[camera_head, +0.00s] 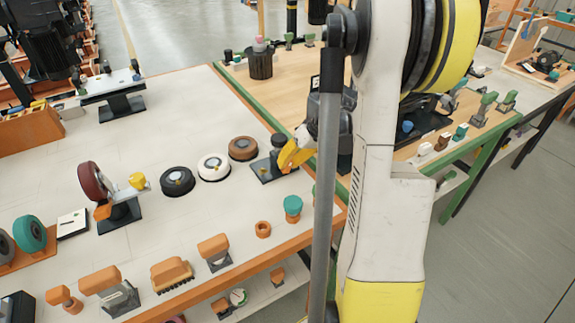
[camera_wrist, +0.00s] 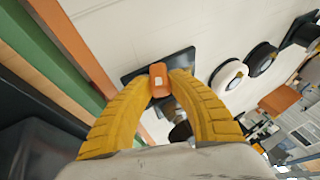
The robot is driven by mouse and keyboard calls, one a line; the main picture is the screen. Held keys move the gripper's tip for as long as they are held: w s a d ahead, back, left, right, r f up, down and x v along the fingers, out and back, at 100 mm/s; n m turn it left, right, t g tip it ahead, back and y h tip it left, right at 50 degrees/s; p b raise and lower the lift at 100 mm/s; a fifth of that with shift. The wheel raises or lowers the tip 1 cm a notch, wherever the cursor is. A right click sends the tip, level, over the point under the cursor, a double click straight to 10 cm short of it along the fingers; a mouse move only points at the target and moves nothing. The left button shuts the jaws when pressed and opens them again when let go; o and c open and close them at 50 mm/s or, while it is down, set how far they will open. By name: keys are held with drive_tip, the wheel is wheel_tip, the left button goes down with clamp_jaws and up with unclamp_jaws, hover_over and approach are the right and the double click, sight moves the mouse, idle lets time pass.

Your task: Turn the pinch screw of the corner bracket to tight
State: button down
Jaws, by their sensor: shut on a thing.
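My gripper (camera_wrist: 158,85) has its two yellow fingers closed on an orange knob (camera_wrist: 158,74), which appears to be the pinch screw. The knob has a pale patch on its top. The knob sits over a black base plate (camera_wrist: 187,57), which I take to be the corner bracket's. In the head view the gripper (camera_head: 293,154) reaches down over the same black plate (camera_head: 262,172) near the table's right edge. The bracket's body is mostly hidden by the fingers, and the screw's tightness cannot be read.
Left of the bracket lie brown (camera_head: 243,148), white (camera_head: 214,166) and black (camera_head: 178,181) spools. A teal-topped knob (camera_head: 292,205) and an orange ring (camera_head: 263,229) stand nearer the front edge. A green-edged wooden bench (camera_head: 283,72) adjoins on the right.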

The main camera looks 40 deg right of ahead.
drive_tip(key=y+b, duration=0.1)
drive_tip(key=t+y+b, duration=0.1)
drive_tip(key=y, duration=0.1)
drive_tip(key=f+m+y+b, duration=0.1)
drive_tip(key=shift+s+d+t+y+b, duration=0.1)
drive_tip(key=shift+d+t+y+b, duration=0.2)
drive_tip(key=shift+r+m+t+y+b, duration=0.1)
drive_tip(key=shift+m+t+y+b, duration=0.2)
drive_tip(key=shift+y+b, duration=0.55)
drive_tip(key=shift+y, duration=0.25)
drive_tip(key=c, duration=1.2)
unclamp_jaws()
drive_tip(key=shift+r, duration=0.1)
drive_tip(key=shift+c, duration=0.2)
